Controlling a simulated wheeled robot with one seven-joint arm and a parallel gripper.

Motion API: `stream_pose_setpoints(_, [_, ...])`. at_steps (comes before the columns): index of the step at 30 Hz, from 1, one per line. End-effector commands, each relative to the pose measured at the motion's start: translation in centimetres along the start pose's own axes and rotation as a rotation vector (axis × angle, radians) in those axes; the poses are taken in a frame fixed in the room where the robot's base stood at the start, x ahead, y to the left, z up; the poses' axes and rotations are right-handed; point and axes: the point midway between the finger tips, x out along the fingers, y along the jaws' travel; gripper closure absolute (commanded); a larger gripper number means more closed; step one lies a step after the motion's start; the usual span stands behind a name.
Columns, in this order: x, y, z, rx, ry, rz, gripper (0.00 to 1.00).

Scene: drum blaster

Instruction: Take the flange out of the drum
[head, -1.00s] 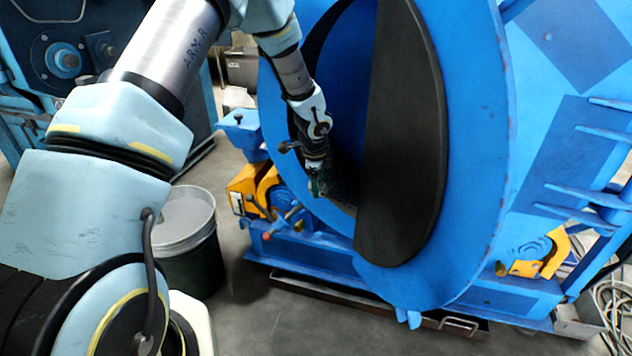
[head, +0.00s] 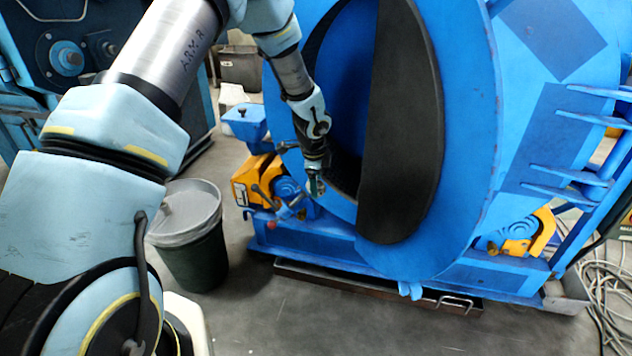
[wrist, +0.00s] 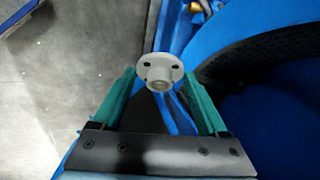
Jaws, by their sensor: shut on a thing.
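The flange (wrist: 160,72) is a pale grey round disc with bolt holes and a short hub. In the wrist view it sits between the green fingertips of my gripper (wrist: 161,76), which is shut on it. In the head view my gripper (head: 316,186) points down at the lower left edge of the opening of the big blue drum (head: 470,130); the flange is too small to make out there. The wrist view shows the blue drum and a black curved liner to the right of the flange, and floor to the left.
A black half-disc plate (head: 405,130) covers the right part of the drum's opening. A dark bin with a grey rim (head: 187,215) stands left of the drum. Yellow roller brackets (head: 250,180) sit low beside it.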

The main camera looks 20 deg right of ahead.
Motion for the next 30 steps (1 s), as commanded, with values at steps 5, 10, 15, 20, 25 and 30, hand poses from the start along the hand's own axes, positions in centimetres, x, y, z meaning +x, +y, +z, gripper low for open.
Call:
stream_pose_setpoints(5, [-1.9, -1.2, -0.1, -0.001, 0.001, -0.001, 0.95])
stream_pose_setpoints(10, [-3.2, -2.1, -0.1, -0.002, 0.001, -0.002, 0.95])
stream_pose_setpoints(15, [-4.5, -3.0, -0.1, -0.001, 0.000, -0.001, 0.95])
stream_pose_setpoints(20, [-5.8, -3.9, -0.2, -0.001, 0.001, -0.001, 0.95])
stream_pose_setpoints(25, [-7.1, -4.8, -0.3, -0.001, 0.001, -0.002, 0.95])
stream_pose_setpoints(30, [-7.8, -5.3, -0.3, -0.001, 0.000, -0.001, 0.95])
